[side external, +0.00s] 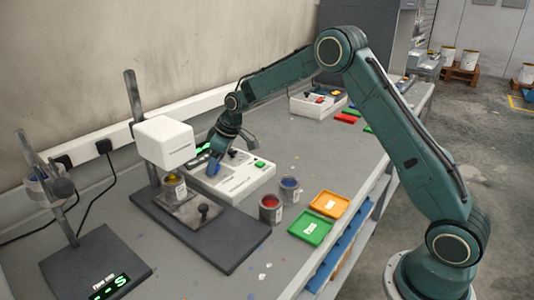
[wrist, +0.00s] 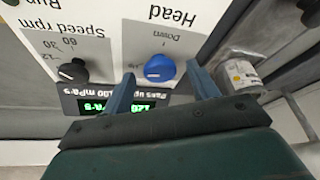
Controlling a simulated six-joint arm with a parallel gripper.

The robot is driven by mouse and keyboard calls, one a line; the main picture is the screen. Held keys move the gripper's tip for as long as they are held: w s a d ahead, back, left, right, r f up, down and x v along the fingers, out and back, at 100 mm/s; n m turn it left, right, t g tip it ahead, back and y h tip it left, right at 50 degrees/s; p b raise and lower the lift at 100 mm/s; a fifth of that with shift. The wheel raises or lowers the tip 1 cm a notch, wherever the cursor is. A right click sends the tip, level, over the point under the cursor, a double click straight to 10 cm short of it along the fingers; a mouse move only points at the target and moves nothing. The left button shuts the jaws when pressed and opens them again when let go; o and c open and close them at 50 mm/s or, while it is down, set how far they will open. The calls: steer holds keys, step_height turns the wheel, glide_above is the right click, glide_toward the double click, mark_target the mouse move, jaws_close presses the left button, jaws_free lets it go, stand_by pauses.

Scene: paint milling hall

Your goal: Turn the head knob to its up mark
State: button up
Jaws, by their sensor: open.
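The blue head knob (wrist: 159,68) sits on a grey plate of the white control panel, under the word "Head", which appears upside down in the wrist view. My gripper (wrist: 160,72) is open, with one blue finger on each side of the knob and gaps showing between. In the side view my gripper (side external: 213,166) is low over the control panel (side external: 242,177) and hides the knob.
A black speed knob (wrist: 73,70) and a green-lit display (wrist: 110,105) are close beside my fingers. The white mixer head (side external: 165,142) on its post stands left of my gripper, with a can (side external: 174,188) below it. Paint cans (side external: 270,209) and coloured trays (side external: 310,228) stand in front.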

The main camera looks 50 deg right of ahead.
steer(key=m+h, duration=0.1)
steer(key=m, duration=0.3)
steer(key=m+h, duration=0.1)
steer(key=m, duration=0.2)
steer(key=shift+s+a+t+h, duration=0.1)
steer(key=shift+a+t+h, duration=0.2)
steer(key=d+v, duration=0.1)
steer(key=v, duration=1.3)
steer(key=s+r, duration=0.4)
steer(key=s, duration=0.4)
steer(key=s+a+r, duration=0.1)
steer(key=s+r, duration=0.3)
steer(key=s, duration=0.4)
steer(key=shift+n, duration=0.4)
steer(key=shift+w, duration=0.1)
steer(key=w+a+f+m+h, duration=0.1)
steer(key=w+f+m, duration=0.2)
steer(key=w+f, duration=0.5)
steer(key=w, duration=0.8)
steer(key=shift+w+a+m, duration=0.2)
steer(key=shift+w+m, duration=0.1)
steer(key=shift+f, duration=0.2)
